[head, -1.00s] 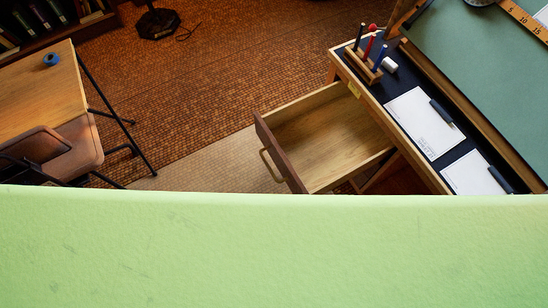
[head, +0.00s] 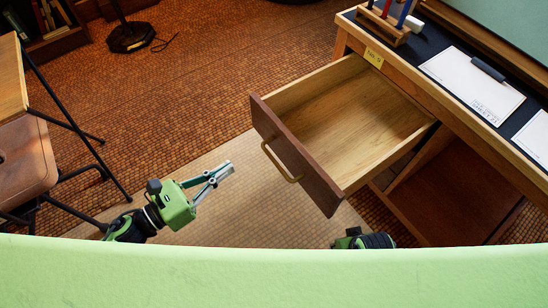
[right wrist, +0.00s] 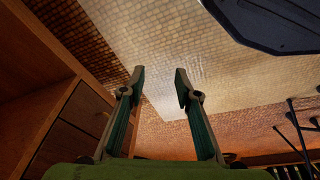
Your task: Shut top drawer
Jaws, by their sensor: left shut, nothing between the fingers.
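The top drawer (head: 352,118) is pulled well out of the wooden drafting desk (head: 441,101) in the head view. It looks empty. Its dark front (head: 296,154) carries a brass-coloured handle (head: 280,162). My left gripper (head: 227,169) is shut and empty, to the left of the handle and apart from it. My right gripper (right wrist: 161,78) is open and empty in the right wrist view, with bare floor between its fingers. In the head view only a part of my right arm shows below the drawer front; its fingers are hidden there.
A brown chair (head: 25,160) stands at left. The tiled floor between chair and drawer is clear. Wooden drawer fronts (right wrist: 87,107) show left in the right wrist view.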

